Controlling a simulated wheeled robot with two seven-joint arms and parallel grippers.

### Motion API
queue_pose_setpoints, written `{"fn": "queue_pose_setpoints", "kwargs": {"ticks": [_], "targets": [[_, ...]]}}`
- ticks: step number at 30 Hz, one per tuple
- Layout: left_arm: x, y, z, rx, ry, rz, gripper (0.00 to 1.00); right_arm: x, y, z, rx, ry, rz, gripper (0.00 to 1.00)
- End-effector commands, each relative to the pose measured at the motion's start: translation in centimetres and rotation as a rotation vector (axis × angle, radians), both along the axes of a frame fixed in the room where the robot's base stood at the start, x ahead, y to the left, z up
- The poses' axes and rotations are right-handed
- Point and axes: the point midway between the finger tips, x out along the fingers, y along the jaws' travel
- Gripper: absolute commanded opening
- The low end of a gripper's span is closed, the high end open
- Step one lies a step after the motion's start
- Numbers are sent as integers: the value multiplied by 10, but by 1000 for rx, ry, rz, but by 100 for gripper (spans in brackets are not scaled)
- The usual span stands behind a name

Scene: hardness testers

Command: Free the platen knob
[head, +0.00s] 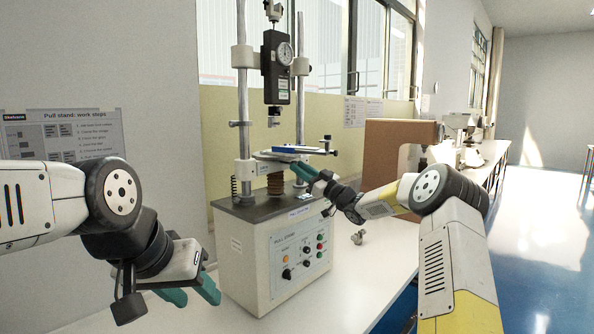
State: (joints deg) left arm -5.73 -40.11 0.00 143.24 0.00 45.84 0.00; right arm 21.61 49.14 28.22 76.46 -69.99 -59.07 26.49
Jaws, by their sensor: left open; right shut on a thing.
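The pull stand (270,250) is a white box on the bench with two upright posts and a dial gauge (285,57). Its platen (268,156) sits on a brown bellows column (275,183), with a blue piece (290,149) lying on top. My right gripper (304,172) reaches in from the right, its teal fingers shut at the platen's front edge. The platen knob seems to be between these fingers, which hide it. My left gripper (200,290) is open and empty, low in front of the stand's left side.
A small metal fitting (358,238) lies on the white bench (345,275) right of the stand. A brown tester (400,142) stands behind my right arm. Posts, a spring (234,187) and the control panel (300,249) surround the platen area. The bench front is clear.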

Motion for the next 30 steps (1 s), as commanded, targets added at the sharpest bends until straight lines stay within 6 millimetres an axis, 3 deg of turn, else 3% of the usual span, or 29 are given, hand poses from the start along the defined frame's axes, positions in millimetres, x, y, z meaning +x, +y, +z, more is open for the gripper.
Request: {"fn": "queue_pose_setpoints", "kwargs": {"ticks": [18,30], "targets": [[0,0,0,0,0,0,44,4,-4,1,-392,-389,0,0],[0,0,0,0,0,0,44,5,-5,2,-520,-517,1,0]]}}
